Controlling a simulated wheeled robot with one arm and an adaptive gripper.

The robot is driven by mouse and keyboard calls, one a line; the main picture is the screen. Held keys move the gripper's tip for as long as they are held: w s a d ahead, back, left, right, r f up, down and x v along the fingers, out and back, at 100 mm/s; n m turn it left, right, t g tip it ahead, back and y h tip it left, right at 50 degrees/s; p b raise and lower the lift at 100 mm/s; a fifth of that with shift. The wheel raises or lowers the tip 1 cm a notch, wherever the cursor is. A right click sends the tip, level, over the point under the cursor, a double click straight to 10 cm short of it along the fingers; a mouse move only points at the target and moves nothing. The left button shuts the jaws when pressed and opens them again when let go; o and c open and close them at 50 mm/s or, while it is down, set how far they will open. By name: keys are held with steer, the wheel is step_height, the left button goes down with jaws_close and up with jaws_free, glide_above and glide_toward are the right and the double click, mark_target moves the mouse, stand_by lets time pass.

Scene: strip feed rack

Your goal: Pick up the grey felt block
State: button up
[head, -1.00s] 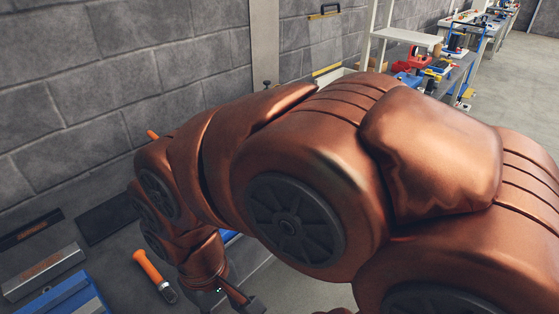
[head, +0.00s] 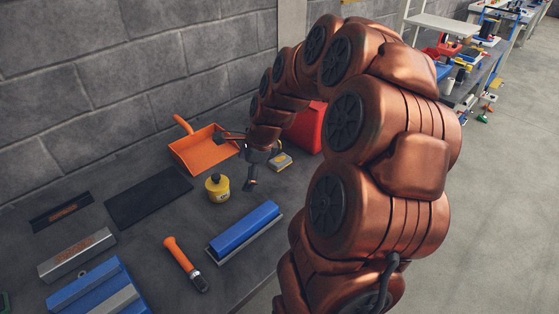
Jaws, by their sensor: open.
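A small block (head: 280,162) with a grey and yellowish body, which looks like the grey felt block, lies on the dark bench by the wall. My gripper (head: 243,161) is open, with its fingers spread above the bench just left of this block. I see nothing between the fingers. They appear apart from the block, though the exact gap and height are hard to judge. My wrist partly covers the area behind the block.
A yellow jar (head: 217,188) stands close to the left of my gripper. An orange dustpan (head: 203,150) lies behind it, and a red container (head: 309,128) stands right. In front are a blue bar (head: 245,228) and an orange-handled tool (head: 184,262). A black mat (head: 148,197) lies left.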

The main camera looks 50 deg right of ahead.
steer(key=w+d+f+m+t, duration=0.1)
steer(key=d+f+m, duration=0.1)
steer(key=d+m, duration=0.6)
steer(key=m+t+h, duration=0.1)
steer(key=m+h, duration=0.1)
steer(key=m, duration=0.1)
glide_toward(280, 159)
steer(key=shift+s+a+f+p, duration=0.1)
steer(key=shift+f+p, duration=0.1)
steer(key=shift+f, duration=0.2)
steer(key=shift+s+a+f+p, duration=0.1)
steer(key=shift+f+p, duration=0.1)
steer(key=shift+f, duration=0.2)
steer(key=shift+w+d+f+m, duration=0.1)
steer(key=shift+d+f+m, duration=0.1)
steer(key=shift+m, duration=0.1)
steer(key=shift+w+r+p+x, duration=0.15)
steer(key=shift+p+x, duration=0.3)
steer(key=shift+x, duration=0.55)
steer(key=shift+w+p+x, duration=0.15)
steer(key=shift+p+x, duration=0.35)
steer(key=shift+x, duration=0.5)
steer(key=shift+w+r+p+x, duration=0.15)
steer(key=shift+p+x, duration=0.3)
steer(key=shift+x, duration=0.55)
steer(key=shift+w+f, duration=0.3)
steer(key=shift+f, duration=0.3)
steer(key=c, duration=0.9)
